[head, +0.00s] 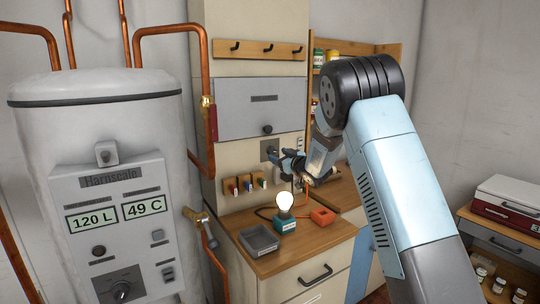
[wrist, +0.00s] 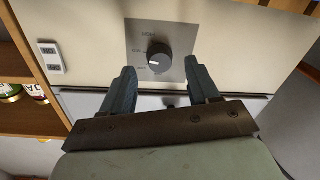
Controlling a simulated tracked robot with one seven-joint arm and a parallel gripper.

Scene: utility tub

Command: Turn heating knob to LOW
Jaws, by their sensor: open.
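A round dark knob (wrist: 158,57) with a white pointer mark sits on a grey metal plate (wrist: 176,32) in the wrist view. The pointer lies toward the left of the picture. My gripper (wrist: 160,73) is open and empty, with one finger on each side of the knob's line and the knob beyond the tips. I see no contact. In the head view my gripper (head: 279,157) is at the same plate (head: 268,147) on the cream wall panel, and hides most of the knob.
A white boiler (head: 95,130) with displays reading 120 L and 49 C stands at left, with another dark knob (head: 120,290) low on it. Copper pipes (head: 205,75) run beside it.

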